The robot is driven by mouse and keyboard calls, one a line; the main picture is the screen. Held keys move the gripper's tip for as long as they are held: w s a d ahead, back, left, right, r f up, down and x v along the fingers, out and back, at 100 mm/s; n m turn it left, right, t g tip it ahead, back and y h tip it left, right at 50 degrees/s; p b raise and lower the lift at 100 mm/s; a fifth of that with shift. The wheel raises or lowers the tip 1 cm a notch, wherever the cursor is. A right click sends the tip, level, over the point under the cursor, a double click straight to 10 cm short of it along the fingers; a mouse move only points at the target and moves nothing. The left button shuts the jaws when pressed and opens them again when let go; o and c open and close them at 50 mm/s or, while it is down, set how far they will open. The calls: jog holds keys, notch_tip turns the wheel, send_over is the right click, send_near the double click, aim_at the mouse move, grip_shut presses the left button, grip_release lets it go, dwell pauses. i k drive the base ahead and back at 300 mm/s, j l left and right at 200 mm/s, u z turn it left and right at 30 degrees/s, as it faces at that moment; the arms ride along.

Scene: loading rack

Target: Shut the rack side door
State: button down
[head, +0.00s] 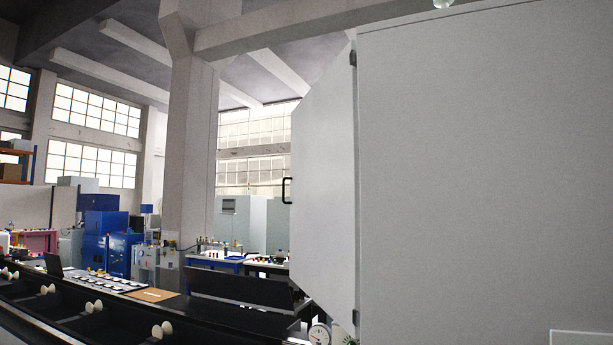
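The rack (485,170) is a large pale grey cabinet filling the right side of the head view. Its side door (325,180) is a flat light panel standing open, swung out to the left from the cabinet's edge. Dark hinges (354,58) show along the edge where door and cabinet meet. A black handle (287,190) sits on the door's far left edge, about mid-height. My gripper is not in view.
A long black bench or conveyor (110,310) with pale round knobs runs along the lower left. Round gauges (319,333) stand below the door. A thick column (193,150) rises behind. Blue machines (104,235) and worktables stand in the background.

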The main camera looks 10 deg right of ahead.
aim_at(324, 178)
jog(key=i+j+u, duration=0.15)
jog(key=i, duration=0.7)
jog(key=i+u, duration=0.15)
jog(key=i, duration=0.65)
jog(key=i+u, duration=0.15)
jog(key=i, duration=0.7)
jog(key=i+l+u, duration=0.15)
jog(key=i, duration=0.65)
